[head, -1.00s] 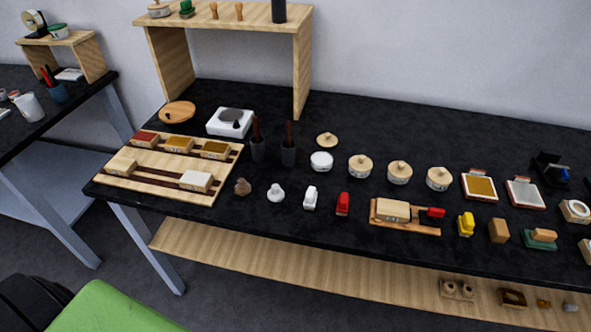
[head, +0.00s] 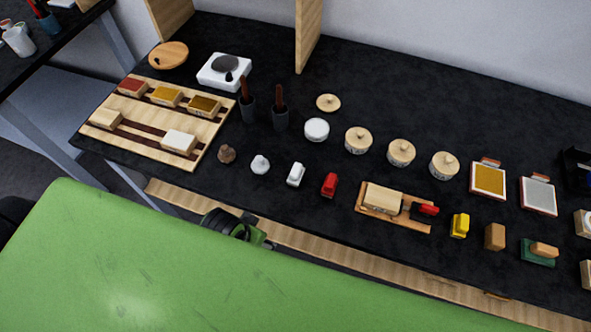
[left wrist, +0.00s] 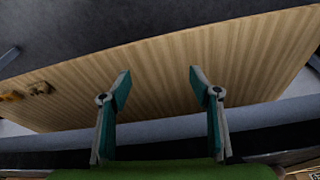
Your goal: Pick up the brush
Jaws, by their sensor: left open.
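No item is plainly marked as the brush. Two dark cups, the left cup (head: 248,110) and the right cup (head: 281,119), stand upright on the black table, each with a reddish-brown handle sticking up; what is inside them is hidden. A green block with a wooden grip (head: 540,250) lies at the table's right front and may also be a brush. My left gripper (left wrist: 160,76) is open and empty in the left wrist view, facing a pale wooden board, away from the tabletop items. My right gripper is not in view.
The black table (head: 420,110) has a wooden tray (head: 150,133) with several blocks at its left. A wooden shelf (left wrist: 215,60) runs below the table. The table's back middle is clear.

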